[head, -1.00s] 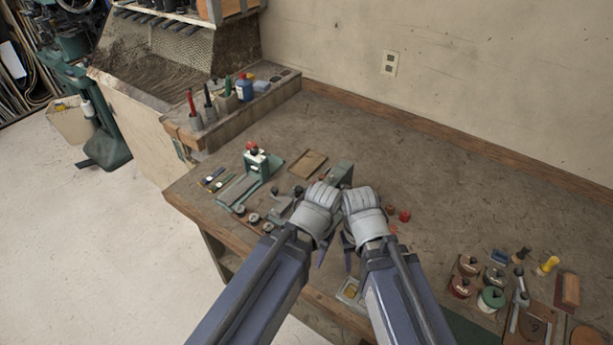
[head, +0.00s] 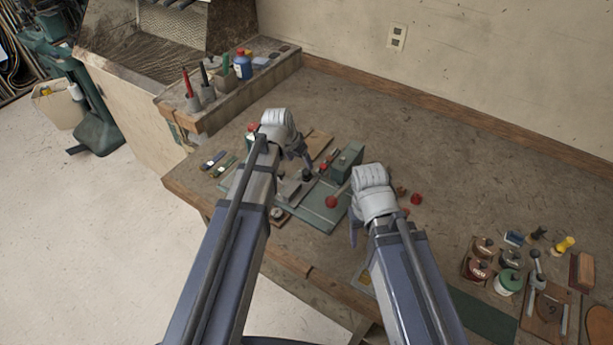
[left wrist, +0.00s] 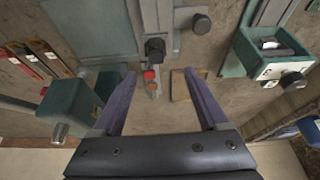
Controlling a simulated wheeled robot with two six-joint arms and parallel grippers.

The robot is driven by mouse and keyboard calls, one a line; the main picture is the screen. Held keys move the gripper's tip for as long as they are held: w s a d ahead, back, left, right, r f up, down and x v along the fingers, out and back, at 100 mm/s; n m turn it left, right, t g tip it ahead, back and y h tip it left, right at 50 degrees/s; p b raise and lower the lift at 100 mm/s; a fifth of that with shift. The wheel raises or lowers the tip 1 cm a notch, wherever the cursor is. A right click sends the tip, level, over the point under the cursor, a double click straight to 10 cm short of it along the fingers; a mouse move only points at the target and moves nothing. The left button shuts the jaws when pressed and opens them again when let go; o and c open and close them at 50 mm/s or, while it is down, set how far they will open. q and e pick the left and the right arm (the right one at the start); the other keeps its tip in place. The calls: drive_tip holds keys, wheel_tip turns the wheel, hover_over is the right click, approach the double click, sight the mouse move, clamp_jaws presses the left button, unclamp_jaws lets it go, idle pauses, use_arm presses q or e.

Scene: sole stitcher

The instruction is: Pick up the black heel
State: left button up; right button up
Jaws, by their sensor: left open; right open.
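No black heel can be told apart with certainty. A small black piece (head: 308,174) shows just below my left gripper (head: 303,158) in the head view, on or beside the green-grey machine. In the left wrist view, a black round piece (left wrist: 155,48) lies beyond the gap between the open fingers of my left gripper (left wrist: 160,72); another black round end (left wrist: 201,22) is to its right. I cannot tell whether either is the heel. My left gripper is open and empty. My right gripper (head: 354,236) is open, pointing down right of the machine.
The green machine (head: 346,160) has a red knob (head: 331,201) on its near side. A green holder (left wrist: 270,62) stands right in the left wrist view. Jars (head: 508,283) and tools crowd the right of the bench. The bench is clear (head: 450,165) behind my right gripper.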

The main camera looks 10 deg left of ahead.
sight(306, 172)
use_arm(q)
drive_tip(key=shift+b+x, duration=1.25)
drive_tip(key=shift+x, duration=0.1)
use_arm(e)
drive_tip(key=shift+f, duration=1.25)
use_arm(q)
drive_tip(key=shift+f, duration=0.1)
use_arm(e)
drive_tip(key=shift+f, duration=0.1)
use_arm(q)
drive_tip(key=b+x, duration=0.5)
drive_tip(key=shift+s+d+f, duration=0.1)
drive_tip(key=shift+s+d, duration=0.15)
drive_tip(key=shift+d, duration=0.05)
use_arm(e)
wheel_tip(306, 172, down, 5)
drive_tip(key=shift+r, duration=0.1)
use_arm(q)
clamp_jaws()
